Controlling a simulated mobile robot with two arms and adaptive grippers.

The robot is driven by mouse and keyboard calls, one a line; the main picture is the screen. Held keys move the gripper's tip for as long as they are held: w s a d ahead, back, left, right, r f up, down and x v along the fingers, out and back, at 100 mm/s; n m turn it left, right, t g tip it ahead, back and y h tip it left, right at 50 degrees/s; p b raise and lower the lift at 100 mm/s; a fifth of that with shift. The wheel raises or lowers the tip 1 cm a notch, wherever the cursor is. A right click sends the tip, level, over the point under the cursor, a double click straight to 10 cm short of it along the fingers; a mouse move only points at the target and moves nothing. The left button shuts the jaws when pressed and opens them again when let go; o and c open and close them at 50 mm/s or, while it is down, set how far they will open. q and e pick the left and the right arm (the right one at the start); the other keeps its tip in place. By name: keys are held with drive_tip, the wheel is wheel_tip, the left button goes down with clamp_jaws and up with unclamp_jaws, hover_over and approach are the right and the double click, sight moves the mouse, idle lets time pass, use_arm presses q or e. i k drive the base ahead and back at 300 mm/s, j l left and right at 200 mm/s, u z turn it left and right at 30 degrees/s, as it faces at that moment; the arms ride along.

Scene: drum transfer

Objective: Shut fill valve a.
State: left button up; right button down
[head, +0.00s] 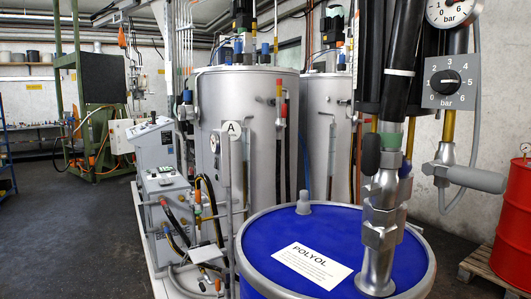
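The tall silver tank (258,95) stands mid-picture, with a round sign lettered A (233,128) on a post in front of it. A small fitting with a red and yellow part (281,108) sits at the tank's front right, with a dark hose below it. More small valve parts with orange and green (197,205) show low at the left of the post. I cannot tell which of these is fill valve a, nor whether it is open. Neither gripper shows in the head view.
A blue drum (262,240) labelled POLYOL stands close in front, with a metal pump fitting (380,235) on its lid. A grey lever (470,178) and a pressure regulator (452,82) are at right. A red drum (515,215) stands far right. Floor (70,235) at left is clear.

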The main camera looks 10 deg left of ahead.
sight(284, 107)
drive_tip(key=i+l+z, duration=0.15)
drive_tip(key=l, duration=0.3)
drive_tip(key=i+l+z, duration=0.1)
drive_tip(key=l, duration=0.3)
drive_tip(key=i+l+z, duration=0.15)
drive_tip(key=l, duration=0.25)
drive_tip(key=i+l+z, duration=0.8)
drive_tip(key=i, duration=0.15)
drive_tip(key=i+z, duration=0.35)
drive_tip(key=i, duration=0.15)
drive_tip(key=i+u, duration=0.2)
drive_tip(key=i, duration=0.35)
drive_tip(key=i+l+u, duration=0.2)
drive_tip(key=i, duration=0.3)
drive_tip(key=i+l+u, duration=0.2)
drive_tip(key=i, duration=0.35)
drive_tip(key=i+j+u, duration=0.2)
drive_tip(key=u, duration=0.25)
drive_tip(key=i+u, duration=1.15)
drive_tip(key=u, duration=0.15)
